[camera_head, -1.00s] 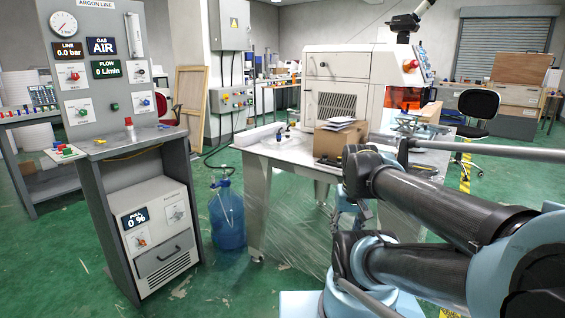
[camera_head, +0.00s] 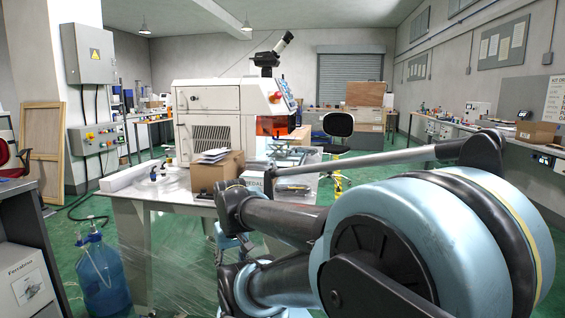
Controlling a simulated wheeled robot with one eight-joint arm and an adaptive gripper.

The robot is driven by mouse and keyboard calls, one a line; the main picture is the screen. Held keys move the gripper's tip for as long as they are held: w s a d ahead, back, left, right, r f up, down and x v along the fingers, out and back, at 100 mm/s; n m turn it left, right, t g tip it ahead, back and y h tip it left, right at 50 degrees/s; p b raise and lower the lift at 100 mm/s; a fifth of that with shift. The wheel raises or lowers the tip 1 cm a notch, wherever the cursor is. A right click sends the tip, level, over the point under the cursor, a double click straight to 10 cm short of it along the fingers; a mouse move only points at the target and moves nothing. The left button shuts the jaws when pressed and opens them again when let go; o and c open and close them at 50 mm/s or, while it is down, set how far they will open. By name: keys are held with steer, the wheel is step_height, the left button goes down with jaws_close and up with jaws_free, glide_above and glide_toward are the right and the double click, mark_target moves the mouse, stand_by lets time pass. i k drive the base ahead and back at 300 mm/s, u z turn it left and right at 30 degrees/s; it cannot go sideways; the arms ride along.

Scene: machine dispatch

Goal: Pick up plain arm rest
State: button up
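I cannot pick out a thing that is surely the plain arm rest. A pale long block (camera_head: 127,175) lies at the left end of the white work table (camera_head: 178,196). A small dark grey object (camera_head: 293,187) lies on the table's right part, too small to identify. My arm's large blue and black links fill the lower right and hide part of the table and floor. My gripper does not show.
A cardboard box (camera_head: 217,174) with papers on top stands near the table's front edge. A white machine (camera_head: 208,118) stands behind it. A blue water bottle (camera_head: 101,280) is on the floor at left. A black chair (camera_head: 338,124) stands behind the table. Benches line the right wall.

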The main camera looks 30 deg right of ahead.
mark_target(305, 151)
steer(key=z, duration=2.7)
steer(key=i, duration=3.75)
steer(key=u, duration=0.35)
